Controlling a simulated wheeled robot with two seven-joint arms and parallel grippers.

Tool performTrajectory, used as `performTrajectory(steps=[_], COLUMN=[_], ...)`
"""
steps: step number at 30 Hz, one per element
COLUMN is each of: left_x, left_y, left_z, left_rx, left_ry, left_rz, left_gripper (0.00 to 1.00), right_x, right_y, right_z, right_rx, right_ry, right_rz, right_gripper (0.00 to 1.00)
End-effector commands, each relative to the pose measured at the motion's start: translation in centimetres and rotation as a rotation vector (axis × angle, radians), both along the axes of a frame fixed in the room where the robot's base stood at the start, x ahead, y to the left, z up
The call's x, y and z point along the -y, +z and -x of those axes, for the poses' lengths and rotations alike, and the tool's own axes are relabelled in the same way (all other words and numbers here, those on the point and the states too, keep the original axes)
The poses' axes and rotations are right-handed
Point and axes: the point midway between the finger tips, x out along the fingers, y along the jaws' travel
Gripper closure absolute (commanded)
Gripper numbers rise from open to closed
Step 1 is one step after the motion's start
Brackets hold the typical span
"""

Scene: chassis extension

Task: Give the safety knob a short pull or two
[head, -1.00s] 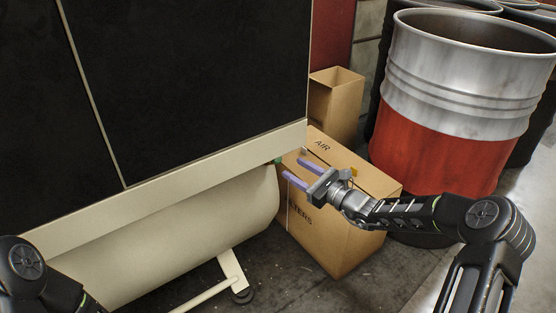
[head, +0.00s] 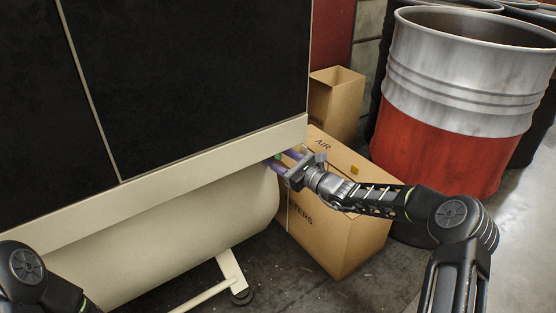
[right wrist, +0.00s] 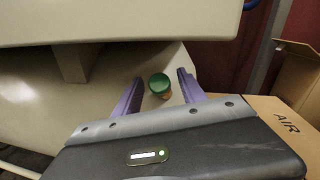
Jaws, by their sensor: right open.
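The safety knob (right wrist: 159,84) is a small green cap with an orange-brown part beneath it, on the end of the cream tank (right wrist: 100,105). In the right wrist view it sits between the two purple fingers of my right gripper (right wrist: 157,92), with a gap on each side. My right gripper is open. In the head view the right gripper (head: 274,161) reaches in at the right end of the tank (head: 190,225), just under the cabinet's lower edge, and the knob shows as a bit of green (head: 278,157) by the fingers. My left gripper is outside the views.
The cream and black cabinet (head: 200,90) hangs over the tank. A cardboard box (head: 350,235) marked AIR stands right beneath my right gripper, with an open box (head: 336,100) behind it. A red and silver drum (head: 450,100) stands at the right.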

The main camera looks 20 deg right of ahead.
Motion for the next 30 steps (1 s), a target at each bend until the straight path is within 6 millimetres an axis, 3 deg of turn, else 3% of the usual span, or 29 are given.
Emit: performTrajectory(steps=[6, 23, 30], left_x=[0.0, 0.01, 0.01], left_y=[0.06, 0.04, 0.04], left_z=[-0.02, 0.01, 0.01], left_rx=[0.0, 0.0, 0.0], left_ry=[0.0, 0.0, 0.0], left_rz=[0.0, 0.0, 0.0], left_gripper=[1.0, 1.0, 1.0], right_x=[0.0, 0.02, 0.02], right_y=[0.04, 0.03, 0.02], right_z=[0.0, 0.02, 0.02], right_rx=[0.0, 0.0, 0.0], right_ry=[0.0, 0.0, 0.0], right_rz=[0.0, 0.0, 0.0], right_gripper=[0.53, 0.98, 1.0])
